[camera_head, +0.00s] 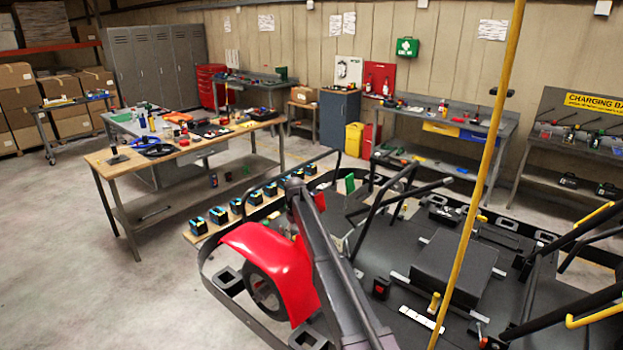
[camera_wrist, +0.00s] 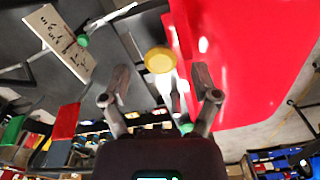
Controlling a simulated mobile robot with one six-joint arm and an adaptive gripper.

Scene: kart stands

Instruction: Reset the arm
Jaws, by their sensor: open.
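My arm (camera_head: 335,265) reaches up from the bottom of the head view, over the kart beside the red fender (camera_head: 268,262). My gripper (camera_wrist: 162,88) shows in the wrist view with its two fingers apart and nothing between them. I cannot make it out clearly in the head view. Beyond the fingertips in the wrist view is a round yellow part (camera_wrist: 160,60). The red fender fills the right of the wrist view (camera_wrist: 245,50), close to the right finger.
The kart (camera_head: 455,265) has black tubes and a yellow pole (camera_head: 478,170) rising near my arm. Several blue-black batteries (camera_head: 219,215) stand on a low board on the left. A wooden workbench (camera_head: 110,160) stands behind. The floor at left (camera_head: 70,270) is clear.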

